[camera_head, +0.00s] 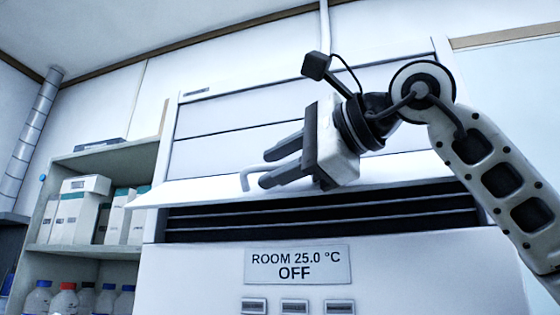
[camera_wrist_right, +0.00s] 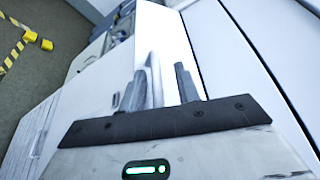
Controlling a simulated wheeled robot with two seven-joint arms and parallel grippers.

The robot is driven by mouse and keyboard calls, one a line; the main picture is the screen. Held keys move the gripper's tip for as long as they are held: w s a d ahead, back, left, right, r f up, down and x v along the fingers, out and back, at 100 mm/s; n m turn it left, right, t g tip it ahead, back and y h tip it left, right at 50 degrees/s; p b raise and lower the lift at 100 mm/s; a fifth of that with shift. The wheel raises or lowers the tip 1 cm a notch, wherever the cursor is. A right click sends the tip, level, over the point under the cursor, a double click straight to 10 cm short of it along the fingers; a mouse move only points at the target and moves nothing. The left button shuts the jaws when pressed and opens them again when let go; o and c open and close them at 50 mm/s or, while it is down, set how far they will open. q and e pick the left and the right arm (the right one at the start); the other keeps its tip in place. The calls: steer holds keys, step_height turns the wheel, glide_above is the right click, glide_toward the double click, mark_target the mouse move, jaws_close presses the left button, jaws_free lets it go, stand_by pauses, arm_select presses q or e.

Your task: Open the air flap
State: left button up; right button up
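The air flap (camera_head: 205,190) is a long white panel on the front of the white unit. It stands tilted outward, with a dark slatted vent (camera_head: 330,222) showing under it. A pale bent handle (camera_head: 246,183) sits on the flap. My right gripper (camera_head: 267,168) is just right of the handle, its two dark fingers apart and pointing left. I cannot tell whether a finger touches the handle or flap. The right wrist view shows the fingers (camera_wrist_right: 162,85) apart over the bright flap surface. The right gripper hides part of the flap. My left gripper is not in view.
A sign (camera_head: 298,266) on the unit reads "ROOM 25.0 °C OFF", with several small buttons (camera_head: 295,306) below. A shelf (camera_head: 95,251) with boxes and bottles stands left of the unit. Yellow floor markings (camera_wrist_right: 14,52) show in the right wrist view.

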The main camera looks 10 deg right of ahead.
steer(key=shift+s+d, duration=0.35)
steer(key=shift+s, duration=0.05)
arm_select(q)
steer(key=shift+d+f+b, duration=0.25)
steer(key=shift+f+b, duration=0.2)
steer(key=shift+b, duration=0.75)
arm_select(e)
steer(key=v, duration=1.5)
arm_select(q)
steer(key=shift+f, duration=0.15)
